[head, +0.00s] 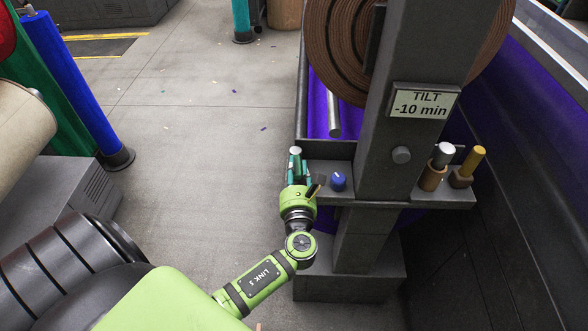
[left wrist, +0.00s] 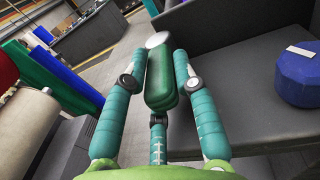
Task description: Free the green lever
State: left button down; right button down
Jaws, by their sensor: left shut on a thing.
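The green lever (left wrist: 161,78) is a dark green grip with a pale metal end, seen in the left wrist view at the left edge of a dark grey shelf. My left gripper (head: 296,168) has teal fingers standing on both sides of the lever, with another finger below it, and is shut on it. In the head view the fingers hide most of the lever; a pale round end (head: 295,150) shows above them. Whether the lever sits in a slot or catch cannot be seen. My right gripper is in neither view.
A blue knob (head: 338,181) sits on the shelf (head: 386,189) just right of my left gripper. Silver-topped (head: 441,157) and yellow-topped (head: 474,165) levers stand beyond the dark post (head: 398,200). A sign (head: 421,103) reads "TILT -10 min". The floor left of the shelf is open.

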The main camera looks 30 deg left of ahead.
pick_arm(q)
jog(key=n+g+y, duration=0.1)
jog(key=w+d+n+g+y+b, duration=0.1)
jog(key=n+g+y, duration=0.1)
jog(key=shift+w+d+r+b, duration=0.1)
jog(key=shift+w+r+b, duration=0.1)
jog(key=shift+b, duration=0.1)
jog(key=shift+r+n+g+y, duration=0.1)
jog(key=shift+n+g+y, duration=0.2)
jog(key=shift+g+y, duration=0.2)
jog(key=shift+w+r, duration=0.1)
jog(key=c, duration=1)
grip_release()
jog(key=shift+c, duration=0.2)
